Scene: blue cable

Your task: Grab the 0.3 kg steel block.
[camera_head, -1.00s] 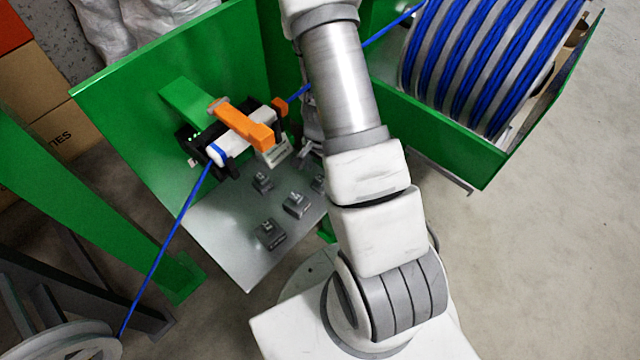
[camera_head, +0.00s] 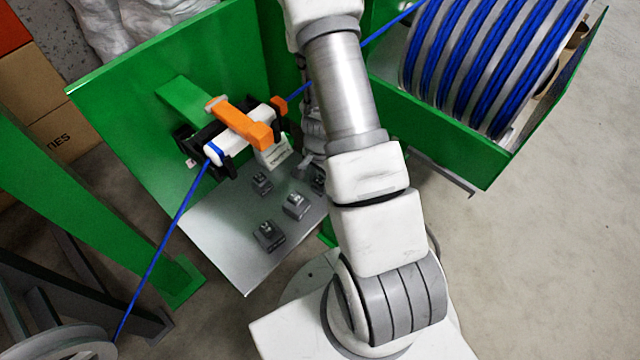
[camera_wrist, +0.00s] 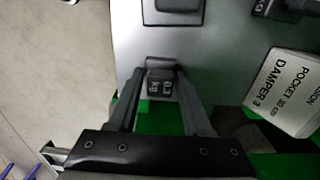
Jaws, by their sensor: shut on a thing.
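A small dark grey steel block (camera_wrist: 161,76) with a pale marking sits between the fingertips of my gripper (camera_wrist: 160,84) in the wrist view. The fingers are shut on it, one on each side. Its marking is too blurred to read for sure. The block is at the edge of the grey metal plate (camera_wrist: 222,45); whether it touches the plate I cannot tell. In the head view my arm hides most of my gripper. A dark block (camera_head: 318,180) shows there right beside the arm.
Other grey blocks stand on the plate (camera_head: 261,183), (camera_head: 296,205), (camera_head: 268,236). The blue cable (camera_head: 165,248) runs through an orange-and-white device (camera_head: 240,125); a cable drum (camera_head: 490,60) stands right.

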